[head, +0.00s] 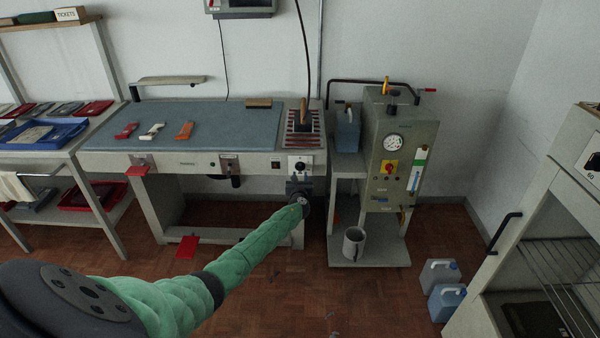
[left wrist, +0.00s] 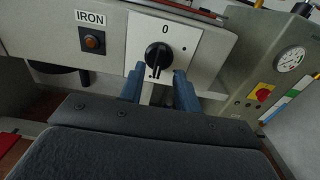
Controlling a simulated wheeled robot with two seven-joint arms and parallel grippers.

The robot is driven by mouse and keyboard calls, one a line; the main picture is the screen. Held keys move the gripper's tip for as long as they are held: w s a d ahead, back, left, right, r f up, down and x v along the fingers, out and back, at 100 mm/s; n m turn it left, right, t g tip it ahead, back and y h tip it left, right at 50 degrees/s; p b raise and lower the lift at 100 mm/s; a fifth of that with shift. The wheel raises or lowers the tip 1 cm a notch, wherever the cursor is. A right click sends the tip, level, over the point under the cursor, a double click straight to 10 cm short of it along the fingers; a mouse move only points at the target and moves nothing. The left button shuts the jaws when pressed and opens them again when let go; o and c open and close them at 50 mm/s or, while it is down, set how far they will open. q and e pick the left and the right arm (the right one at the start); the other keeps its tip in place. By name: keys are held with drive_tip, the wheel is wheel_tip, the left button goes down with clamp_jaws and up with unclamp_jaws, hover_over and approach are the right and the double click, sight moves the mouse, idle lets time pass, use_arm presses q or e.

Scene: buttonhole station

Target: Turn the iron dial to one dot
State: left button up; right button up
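The iron dial (left wrist: 158,56) is a round black knob on a white plate (left wrist: 185,38) with a 0 printed above it. Its grip bar looks roughly upright under the 0. In the head view the dial (head: 300,166) is at the right end of the ironing table's front. My left gripper (left wrist: 159,74) is open. Its two blue fingers are apart, just below and to either side of the knob, with nothing between them except perhaps the knob's lower edge; contact cannot be told. It also shows in the head view (head: 299,184). My right gripper is not in view.
A grey boiler (head: 400,150) with a gauge stands close on the right. Two jugs (head: 440,272) are on the floor.

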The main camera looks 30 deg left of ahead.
sight(300, 169)
use_arm(q)
drive_tip(key=shift+x, duration=1.95)
